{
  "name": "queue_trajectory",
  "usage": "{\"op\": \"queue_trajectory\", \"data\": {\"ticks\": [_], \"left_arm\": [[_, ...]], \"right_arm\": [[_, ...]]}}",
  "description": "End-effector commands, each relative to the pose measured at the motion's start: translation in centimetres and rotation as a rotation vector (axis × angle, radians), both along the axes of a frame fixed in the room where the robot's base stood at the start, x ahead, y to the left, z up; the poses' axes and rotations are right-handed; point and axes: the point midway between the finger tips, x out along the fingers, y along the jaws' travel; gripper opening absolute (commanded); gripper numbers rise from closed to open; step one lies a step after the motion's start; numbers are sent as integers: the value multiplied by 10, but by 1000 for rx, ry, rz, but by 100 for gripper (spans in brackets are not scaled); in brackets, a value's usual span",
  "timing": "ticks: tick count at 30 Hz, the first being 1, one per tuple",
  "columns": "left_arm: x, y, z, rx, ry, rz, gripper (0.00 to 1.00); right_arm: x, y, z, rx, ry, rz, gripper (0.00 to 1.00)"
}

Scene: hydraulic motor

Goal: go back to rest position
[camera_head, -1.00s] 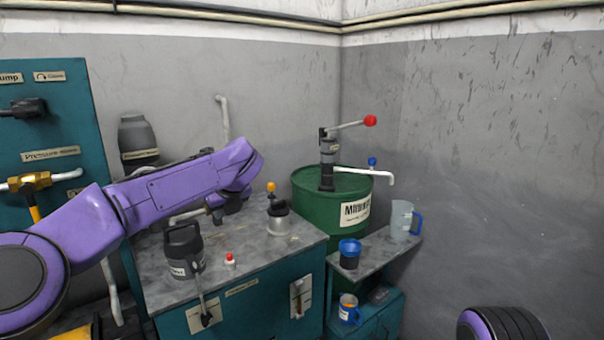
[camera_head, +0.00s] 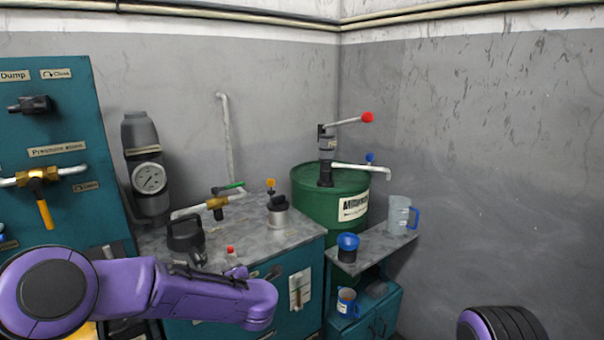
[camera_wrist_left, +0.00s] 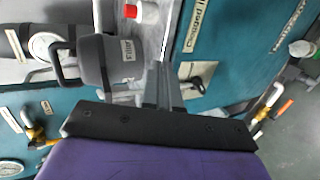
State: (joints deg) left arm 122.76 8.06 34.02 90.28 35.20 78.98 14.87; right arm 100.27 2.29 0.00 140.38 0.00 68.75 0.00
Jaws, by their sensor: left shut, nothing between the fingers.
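My left arm (camera_head: 190,295) comes in from the lower left, low in front of the workbench. Its forearm hides part of the bench front in the head view. My left gripper (camera_wrist_left: 160,75) shows in the left wrist view with its fingers together and nothing between them. In that view the fingers lie beside a dark grey jug (camera_wrist_left: 104,62); I cannot tell the exact gap. Of my right arm only a ribbed black and purple part (camera_head: 500,325) shows at the lower right of the head view; the right gripper is out of view.
The workbench (camera_head: 240,240) holds the jug (camera_head: 186,236), a small red-capped bottle (camera_head: 231,254) and a metal pot (camera_head: 278,217). A gauge cylinder (camera_head: 148,170) stands behind. A green drum (camera_head: 320,205) with a pump is at the back. The space at right is clear.

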Motion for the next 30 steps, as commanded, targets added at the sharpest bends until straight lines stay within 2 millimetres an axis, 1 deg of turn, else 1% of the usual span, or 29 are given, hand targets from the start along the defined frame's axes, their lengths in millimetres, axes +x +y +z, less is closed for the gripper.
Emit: {"op": "queue_trajectory", "data": {"ticks": [1, 2, 3, 5, 6, 8, 9, 11, 12, 13, 14, 15, 18, 21, 23, 25, 30], "left_arm": [[-19, 1, -35, 103, 81, -92, 0], [-31, 2, -56, 171, 134, -158, 0], [-52, 5, -86, 258, 210, -247, 0], [-88, 11, -128, 376, 324, -385, 0], [-113, 16, -153, 443, 400, -474, 0], [-156, 25, -187, 525, 512, -601, 0], [-186, 32, -207, 569, 589, -684, 0], [-234, 45, -232, 620, 700, -800, 0], [-267, 53, -246, 642, 772, -874, 0], [-291, 60, -254, 654, 825, -924, 0], [-315, 68, -260, 661, 876, -968, 0], [-345, 77, -266, 663, 940, -1018, 0], [-405, 99, -272, 655, 1072, -1093, 0], [-438, 118, -275, 652, 1163, -1106, 0], [-448, 122, -279, 649, 1188, -1112, 0], [-452, 121, -281, 642, 1196, -1117, 0], [-451, 121, -281, 642, 1193, -1115, 0]], "right_arm": [[0, 0, 0, 0, 0, 0, 51], [0, 0, 0, 0, 0, 0, 51], [0, 0, 0, 0, 0, 0, 51], [0, 0, 0, 0, 0, 0, 51], [0, 0, 0, 0, 0, 0, 51], [0, 0, 0, 0, 0, 0, 51], [0, 0, 0, 0, 0, 0, 51], [0, 0, 0, 0, 0, 0, 51], [0, 0, 0, 0, 0, 0, 51], [0, 0, 0, 0, 0, 0, 51], [0, 0, 0, 0, 0, 0, 51], [0, 0, 0, 0, 0, 0, 51], [0, 0, 0, 0, 0, 0, 51], [0, 0, 0, 0, 0, 0, 51], [0, 0, 0, 0, 0, 0, 51], [0, 0, 0, 0, 0, 0, 51], [0, 0, 0, 0, 0, 0, 51]]}}
